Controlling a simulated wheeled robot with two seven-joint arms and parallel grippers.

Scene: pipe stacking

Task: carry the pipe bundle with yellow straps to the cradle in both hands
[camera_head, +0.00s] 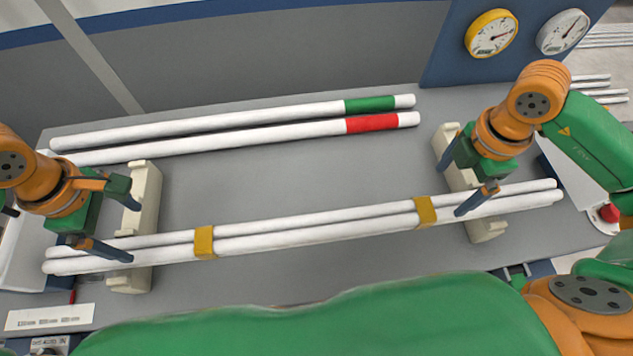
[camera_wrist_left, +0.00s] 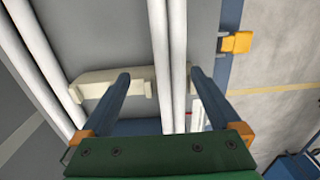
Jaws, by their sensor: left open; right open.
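The pipe bundle (camera_head: 320,226) is two white pipes side by side, with a yellow strap (camera_head: 204,242) near the left and another (camera_head: 425,212) near the right. It lies across the front parts of two cream cradle brackets, left (camera_head: 147,190) and right (camera_head: 487,229). My left gripper (camera_head: 131,232) is open over the bundle's left end. In the left wrist view, the bundle (camera_wrist_left: 160,45) runs between the left gripper's open fingers (camera_wrist_left: 160,73), closer to the right one. My right gripper (camera_head: 450,190) is open over the bundle's right part; finger contact there is unclear.
Two loose white pipes, one with a green band (camera_head: 370,104) and one with a red band (camera_head: 372,123), lie at the back. Two gauges (camera_head: 492,34) stand on a blue panel at back right.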

